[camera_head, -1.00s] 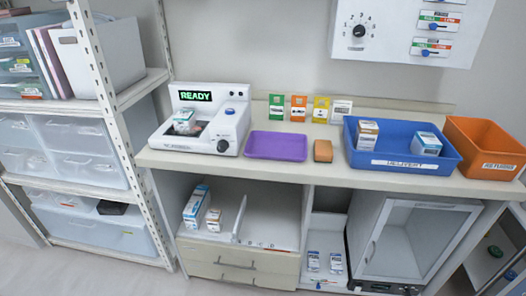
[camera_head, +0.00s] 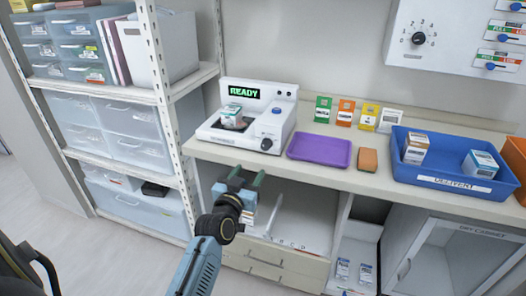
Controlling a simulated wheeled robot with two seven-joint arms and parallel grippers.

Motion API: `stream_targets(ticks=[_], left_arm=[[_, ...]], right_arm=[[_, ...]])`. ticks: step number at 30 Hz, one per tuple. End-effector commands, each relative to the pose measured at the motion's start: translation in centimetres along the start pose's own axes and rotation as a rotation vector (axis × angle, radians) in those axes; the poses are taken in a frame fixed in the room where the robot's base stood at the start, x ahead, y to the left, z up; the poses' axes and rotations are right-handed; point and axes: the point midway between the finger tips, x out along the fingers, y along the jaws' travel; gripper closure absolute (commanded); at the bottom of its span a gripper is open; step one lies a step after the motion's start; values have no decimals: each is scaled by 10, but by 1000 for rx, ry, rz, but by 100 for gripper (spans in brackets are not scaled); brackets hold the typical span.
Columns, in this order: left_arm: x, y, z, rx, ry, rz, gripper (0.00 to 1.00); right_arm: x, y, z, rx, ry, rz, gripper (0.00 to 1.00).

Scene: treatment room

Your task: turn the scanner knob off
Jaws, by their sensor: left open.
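The scanner (camera_head: 245,118) is a white machine on the left part of the counter, with a green READY on its dark display (camera_head: 257,92). Its dark round knob (camera_head: 267,144) is at the front right corner; which way it is turned is too small to tell. A small box (camera_head: 232,116) sits in the scanner's recess. My left gripper (camera_head: 243,176) is open and empty, in front of the counter and below the scanner, apart from the knob. My right gripper is not in view.
A purple tray (camera_head: 320,150), an orange-brown block (camera_head: 368,160) and a blue delivery bin (camera_head: 450,180) with boxes stand right of the scanner. Coloured cards (camera_head: 345,112) stand behind. A metal shelf post (camera_head: 160,100) rises at left. The counter edge (camera_head: 300,172) lies by my left gripper.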

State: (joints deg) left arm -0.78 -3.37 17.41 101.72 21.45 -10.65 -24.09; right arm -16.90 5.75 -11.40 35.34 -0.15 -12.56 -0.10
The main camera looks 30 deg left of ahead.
Motion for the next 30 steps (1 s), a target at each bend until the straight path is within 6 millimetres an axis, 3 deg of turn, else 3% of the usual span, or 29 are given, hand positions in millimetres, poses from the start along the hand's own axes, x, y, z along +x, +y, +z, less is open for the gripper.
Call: stream_targets(ticks=[18, 24, 30], left_arm=[[108, 0, 3, 0, -2, 1, 48], [124, 0, 3, 0, -4, 2, 48], [127, 0, 2, 1, -4, 2, 48]], right_arm=[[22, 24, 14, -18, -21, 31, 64], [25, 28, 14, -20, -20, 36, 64], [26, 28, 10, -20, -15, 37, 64]])
